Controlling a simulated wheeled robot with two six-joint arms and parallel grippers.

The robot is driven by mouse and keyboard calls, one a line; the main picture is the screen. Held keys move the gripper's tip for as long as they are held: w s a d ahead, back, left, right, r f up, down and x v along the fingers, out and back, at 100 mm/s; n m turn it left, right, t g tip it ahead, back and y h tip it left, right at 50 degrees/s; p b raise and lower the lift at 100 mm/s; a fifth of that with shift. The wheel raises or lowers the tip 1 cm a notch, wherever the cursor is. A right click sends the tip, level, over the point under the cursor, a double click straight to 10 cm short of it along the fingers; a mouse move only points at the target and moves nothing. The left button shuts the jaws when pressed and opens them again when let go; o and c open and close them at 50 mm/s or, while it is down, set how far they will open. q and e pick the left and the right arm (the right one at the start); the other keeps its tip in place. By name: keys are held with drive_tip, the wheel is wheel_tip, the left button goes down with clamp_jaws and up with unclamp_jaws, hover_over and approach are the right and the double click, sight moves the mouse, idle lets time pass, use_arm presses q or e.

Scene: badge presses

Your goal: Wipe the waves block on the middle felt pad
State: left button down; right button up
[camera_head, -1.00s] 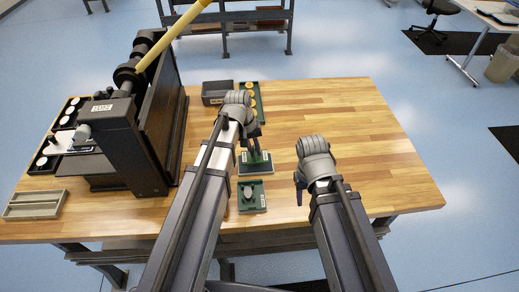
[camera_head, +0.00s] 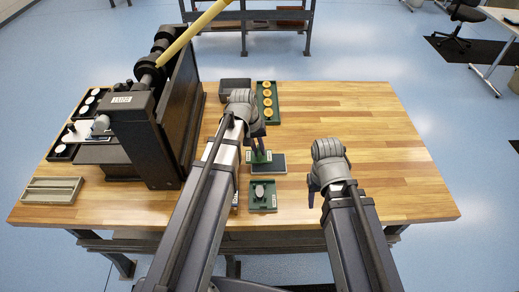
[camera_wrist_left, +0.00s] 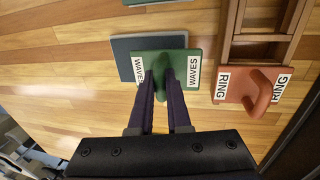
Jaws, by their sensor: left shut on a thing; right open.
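My left gripper (camera_wrist_left: 164,88) is shut on the handle of the green waves block, whose white labels read WAVES (camera_wrist_left: 194,68). In the head view the left gripper (camera_head: 258,150) is over the left part of a dark grey felt pad (camera_head: 275,164), which sticks out to the right of the block. In the left wrist view the block covers part of the pad (camera_wrist_left: 121,58). I cannot tell whether its underside touches the pad. My right gripper (camera_head: 312,192) is open and empty above the bare table at the right.
A green tray with a grey oval piece (camera_head: 260,191) stands in front of the pad. A reddish RING block (camera_wrist_left: 252,88) sits by a brown rack (camera_wrist_left: 262,50). Behind are a dark box (camera_head: 234,87) and a tray of yellow discs (camera_head: 267,101). A large black press (camera_head: 150,130) stands left. The table's right is clear.

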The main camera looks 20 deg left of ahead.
use_arm(q)
drive_tip(key=shift+r+p, duration=3.5)
drive_tip(key=shift+r, duration=0.05)
drive_tip(key=shift+f, duration=0.15)
